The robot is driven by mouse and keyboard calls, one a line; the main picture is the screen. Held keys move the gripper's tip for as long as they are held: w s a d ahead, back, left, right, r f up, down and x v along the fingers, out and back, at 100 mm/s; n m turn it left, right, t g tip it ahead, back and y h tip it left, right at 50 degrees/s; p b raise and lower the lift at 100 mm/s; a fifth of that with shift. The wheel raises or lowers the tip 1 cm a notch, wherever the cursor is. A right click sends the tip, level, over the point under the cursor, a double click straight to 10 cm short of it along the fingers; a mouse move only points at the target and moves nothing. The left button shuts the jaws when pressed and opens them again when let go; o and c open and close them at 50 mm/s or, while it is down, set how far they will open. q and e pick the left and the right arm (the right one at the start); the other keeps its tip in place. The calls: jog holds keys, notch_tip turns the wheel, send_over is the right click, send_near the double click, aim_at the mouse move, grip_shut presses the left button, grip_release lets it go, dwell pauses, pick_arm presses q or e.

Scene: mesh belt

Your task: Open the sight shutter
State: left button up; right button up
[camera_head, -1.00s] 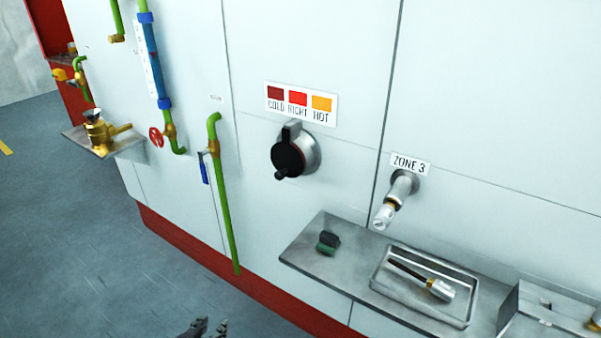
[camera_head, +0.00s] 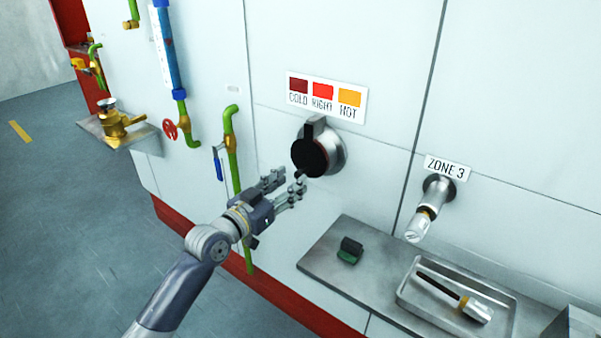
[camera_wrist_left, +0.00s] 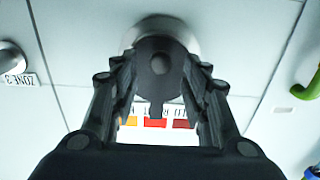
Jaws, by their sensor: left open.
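The sight shutter is a black round disc (camera_head: 310,156) with a short tab on top, over a silver round housing (camera_head: 336,150) on the white wall panel. It sits below a label with dark red, red and orange patches (camera_head: 326,97) reading COLD, RIGHT, HOT. The disc covers the housing's face. My left gripper (camera_head: 284,185) is open and empty, just below and left of the disc, close to its small lower knob (camera_head: 299,174). In the left wrist view the black disc (camera_wrist_left: 158,72) shows between the spread fingers; contact cannot be told. My right gripper is not in view.
A metal shelf (camera_head: 325,262) below right holds a dark green block (camera_head: 350,250) and a tray (camera_head: 408,293) with a black-handled tool. A ZONE 3 fitting (camera_head: 430,205) juts from the wall. Green pipes (camera_head: 231,140) with a blue-handled valve stand left of the shutter.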

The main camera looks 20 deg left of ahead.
aim_at(298, 176)
pick_arm(q)
jog(key=shift+x, duration=2.55)
grip_shut()
